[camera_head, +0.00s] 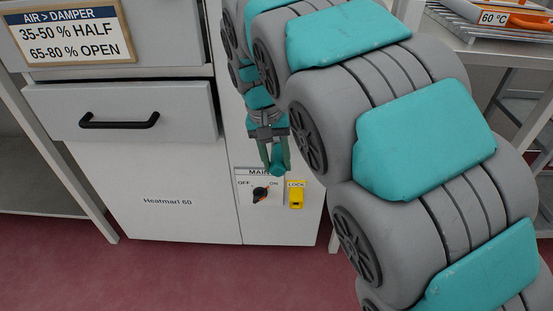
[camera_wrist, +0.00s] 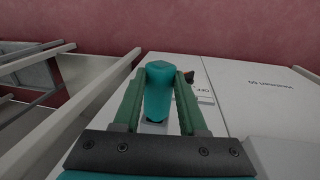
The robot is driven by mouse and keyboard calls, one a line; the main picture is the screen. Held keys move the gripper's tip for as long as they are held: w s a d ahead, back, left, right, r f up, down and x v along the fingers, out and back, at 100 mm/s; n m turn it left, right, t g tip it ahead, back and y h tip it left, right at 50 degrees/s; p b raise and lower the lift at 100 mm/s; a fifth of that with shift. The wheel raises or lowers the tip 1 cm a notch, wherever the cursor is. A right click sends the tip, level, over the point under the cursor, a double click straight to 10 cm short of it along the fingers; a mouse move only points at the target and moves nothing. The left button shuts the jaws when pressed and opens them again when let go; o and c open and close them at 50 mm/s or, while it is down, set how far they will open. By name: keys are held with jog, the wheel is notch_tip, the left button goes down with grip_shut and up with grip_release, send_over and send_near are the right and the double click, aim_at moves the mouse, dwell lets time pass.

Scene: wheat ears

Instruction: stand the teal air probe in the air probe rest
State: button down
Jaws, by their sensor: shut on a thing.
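My gripper (camera_head: 277,164) hangs in front of the white cabinet's lower front, just above the MAIN switch panel. It is shut on the teal air probe (camera_head: 278,170), whose end shows between the fingertips. In the wrist view, the teal probe (camera_wrist: 158,95) is a thick rounded piece between my two green fingers (camera_wrist: 160,75). Its far end reaches past the fingertips. Its dark lower end shows near the gripper's body. I cannot make out the air probe rest in either view.
The white cabinet (camera_head: 160,195) has a drawer with a black handle (camera_head: 119,121), a MAIN rotary switch (camera_head: 260,194) and a yellow LOCK (camera_head: 296,195). A damper sign (camera_head: 68,35) is above. Shelving legs stand either side.

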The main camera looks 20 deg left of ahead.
jog(key=shift+s+d, duration=0.1)
jog(key=shift+s, duration=0.4)
jog(key=c, duration=1)
grip_release()
grip_shut()
jog(key=shift+s, duration=0.15)
jog(key=s+b, duration=0.1)
jog(key=s, duration=0.1)
jog(key=s+d+b, duration=0.1)
jog(key=s, duration=0.2)
jog(key=shift+s+d, duration=0.2)
jog(key=shift+s, duration=0.15)
dwell(0.7)
